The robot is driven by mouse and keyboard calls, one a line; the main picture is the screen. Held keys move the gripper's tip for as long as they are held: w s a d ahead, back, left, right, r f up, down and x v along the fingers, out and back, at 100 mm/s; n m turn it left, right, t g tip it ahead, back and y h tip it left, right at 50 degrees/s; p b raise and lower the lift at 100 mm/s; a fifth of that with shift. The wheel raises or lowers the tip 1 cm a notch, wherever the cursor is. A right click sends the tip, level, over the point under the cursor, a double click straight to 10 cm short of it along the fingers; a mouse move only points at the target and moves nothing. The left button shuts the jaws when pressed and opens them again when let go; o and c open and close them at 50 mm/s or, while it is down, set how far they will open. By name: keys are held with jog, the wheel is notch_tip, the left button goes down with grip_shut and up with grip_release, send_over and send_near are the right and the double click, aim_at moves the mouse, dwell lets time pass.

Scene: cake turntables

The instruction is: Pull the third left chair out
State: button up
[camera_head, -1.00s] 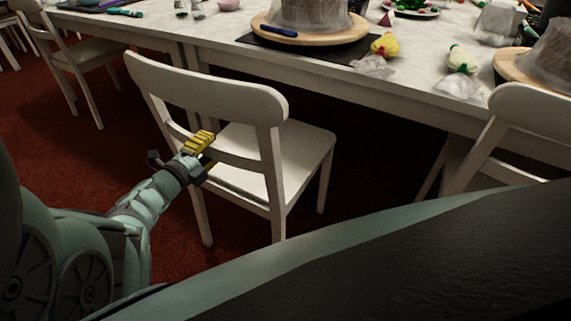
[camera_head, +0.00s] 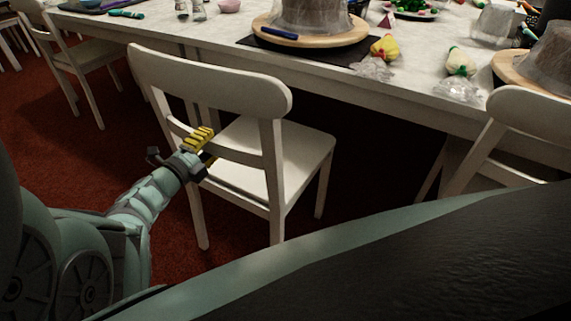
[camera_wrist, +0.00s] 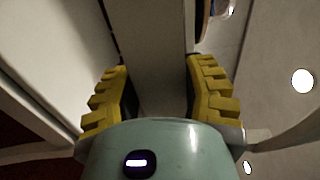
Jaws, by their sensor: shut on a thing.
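A white wooden chair (camera_head: 208,75) stands in the middle of the head view with its back towards me, at the long table. My gripper (camera_head: 203,142) is at the left part of the chair's lower back rail. In the wrist view, its yellow ribbed fingers (camera_wrist: 157,90) lie on either side of a pale rail (camera_wrist: 155,70) and are shut on it. The far finger is partly hidden behind the rail in the head view.
The white table (camera_head: 400,80) runs across the back, with a wrapped cake on a wooden turntable (camera_head: 345,37), piping bags and tools on it. Another white chair (camera_head: 75,60) is at left and one more (camera_head: 530,105) at right. Red carpet (camera_head: 90,165) is free at left.

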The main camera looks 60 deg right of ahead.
jog(key=shift+w+a+f+b, duration=0.1)
jog(key=shift+w+f+b, duration=0.15)
jog(key=shift+f, duration=0.25)
jog(key=shift+w+a+f+b, duration=0.1)
jog(key=shift+w+f+b, duration=0.05)
jog(key=shift+f+b, duration=0.25)
jog(key=shift+s+d+f, duration=0.15)
jog(key=shift+s+f, duration=0.1)
jog(key=shift+s, duration=0.15)
jog(key=o, duration=0.9)
jog(key=shift+s, duration=0.1)
jog(key=shift+c, duration=0.2)
jog(key=o, duration=0.3)
jog(key=shift+d+r, duration=0.15)
jog(key=shift+d, duration=0.3)
jog(key=shift+o, duration=0.9)
jog(key=shift+a, duration=0.25)
jog(key=shift+w, duration=0.2)
